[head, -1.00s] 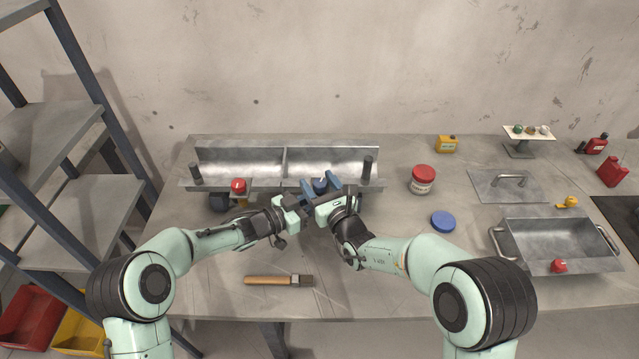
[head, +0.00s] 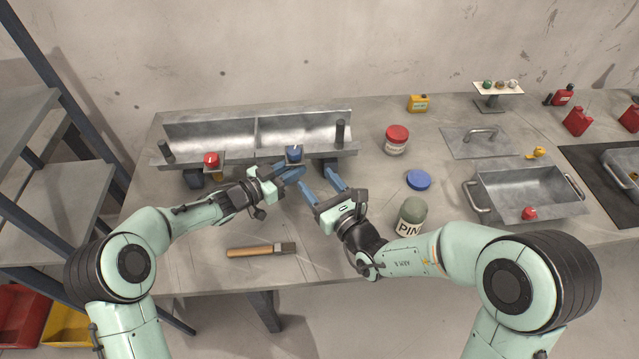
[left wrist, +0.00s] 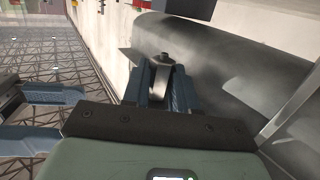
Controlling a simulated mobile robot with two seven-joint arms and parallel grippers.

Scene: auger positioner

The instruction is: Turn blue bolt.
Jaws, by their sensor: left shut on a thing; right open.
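The blue bolt (head: 294,153) stands at the front edge of a grey two-bay metal trough (head: 256,157), right of its middle. My left gripper (head: 290,172) is just below and in front of the blue bolt. In the left wrist view its fingers (left wrist: 163,82) are shut on a grey metal piece with a small dark knob (left wrist: 163,58); I cannot tell whether this belongs to the blue bolt. My right gripper (head: 314,178) is open and empty, its fingers spread to the front right of the blue bolt.
A red bolt (head: 211,159) stands on the trough's left part. A brush (head: 260,250) lies in front. A green jar (head: 411,216) stands close to my right arm. A red-lidded jar (head: 396,140), a blue lid (head: 419,180) and a metal tray (head: 525,192) are to the right.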

